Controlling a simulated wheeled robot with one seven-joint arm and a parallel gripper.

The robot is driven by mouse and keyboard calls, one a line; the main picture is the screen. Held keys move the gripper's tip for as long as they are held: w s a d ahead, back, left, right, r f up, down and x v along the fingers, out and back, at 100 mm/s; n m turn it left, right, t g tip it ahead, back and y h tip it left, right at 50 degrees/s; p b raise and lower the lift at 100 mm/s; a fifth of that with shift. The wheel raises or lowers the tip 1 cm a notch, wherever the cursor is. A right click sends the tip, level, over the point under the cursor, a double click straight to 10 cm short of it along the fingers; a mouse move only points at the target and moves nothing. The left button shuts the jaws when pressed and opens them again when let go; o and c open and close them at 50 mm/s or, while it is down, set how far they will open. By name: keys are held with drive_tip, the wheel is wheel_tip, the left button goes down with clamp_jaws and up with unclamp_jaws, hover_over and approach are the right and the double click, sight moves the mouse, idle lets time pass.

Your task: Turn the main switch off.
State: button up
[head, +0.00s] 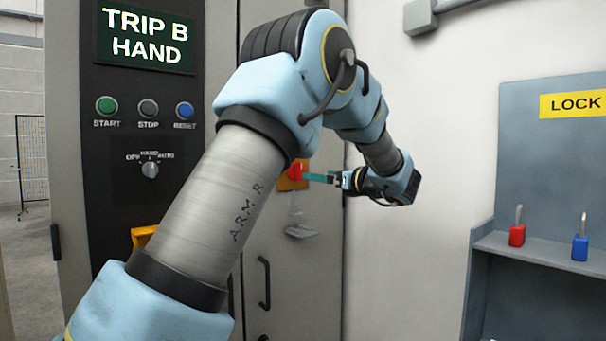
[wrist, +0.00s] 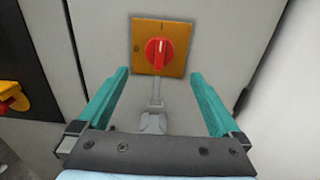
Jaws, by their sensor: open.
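The main switch (wrist: 160,53) is a red rotary knob on a square orange-yellow plate (wrist: 144,29) on the grey cabinet door. Its grip stands upright, with a pale mark at its top. In the head view the red knob (head: 295,172) is partly hidden by my arm. My gripper (wrist: 159,76) is open and empty. In the wrist view its two teal fingers point toward the switch, one on each side of it and spread wider than the knob. In the head view my gripper (head: 308,177) reaches the knob from the right; I cannot tell whether they touch.
A grey hasp-like piece (wrist: 153,122) hangs below the switch. The panel display (head: 145,38) reads TRIP B HAND, above several buttons and a selector (head: 150,169). A red padlock (head: 517,235) and a blue padlock (head: 580,248) stand on a shelf (head: 540,255) at right.

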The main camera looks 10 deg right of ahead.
drive_tip(key=p+x, duration=0.3)
drive_tip(key=x, duration=0.6)
drive_tip(key=shift+w+a+f, duration=0.1)
drive_tip(key=shift+w+a, duration=0.1)
drive_tip(key=c, duration=1.3)
drive_tip(key=shift+c, duration=0.2)
drive_tip(key=shift+f+b, duration=0.1)
drive_tip(key=shift+b, duration=0.2)
